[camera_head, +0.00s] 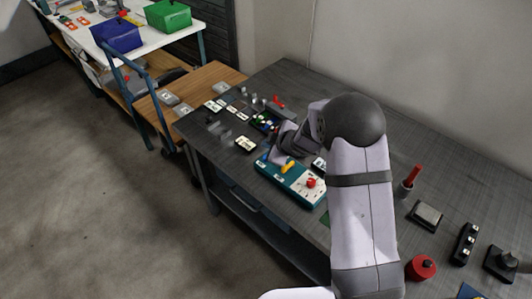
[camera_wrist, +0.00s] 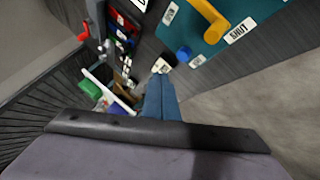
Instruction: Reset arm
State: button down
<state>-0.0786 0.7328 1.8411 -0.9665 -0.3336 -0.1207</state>
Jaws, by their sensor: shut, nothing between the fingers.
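My gripper (camera_head: 278,156) is over the dark table, close above the left end of a teal panel box in the head view. In the wrist view its blue-grey fingers (camera_wrist: 160,82) are together with nothing between them. The teal panel box (camera_head: 304,190) carries a yellow lever (camera_head: 288,166) and a red knob (camera_head: 311,183). In the wrist view the yellow lever (camera_wrist: 212,18) stands near a label reading SHUT, with a blue knob (camera_wrist: 183,53) beside it. The fingers appear apart from the lever and the knob.
Small parts and a tray (camera_head: 265,122) lie behind the gripper. A wooden cart (camera_head: 207,82) adjoins the table's far left. Open floor lies at left.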

jog(key=shift+r+p, duration=0.5)
jog(key=shift+r, duration=0.3)
jog(key=s+d+r+m+g+h, duration=0.2)
jog(key=s+d+m+h, duration=0.15)
jog(key=s+d, duration=0.3)
jog(key=s+d+r+m+g+h, duration=0.1)
jog(key=s+d+r+m+h, duration=0.15)
jog(key=s+d+m, duration=0.45)
jog(key=s+a+r+m+g+y, duration=0.1)
jog(key=s+m+g, duration=0.3)
jog(key=s, duration=1.8)
jog(key=shift+s+a+g+y, duration=0.15)
jog(key=shift+a+g+y, duration=0.25)
jog(key=shift+a+g, duration=0.2)
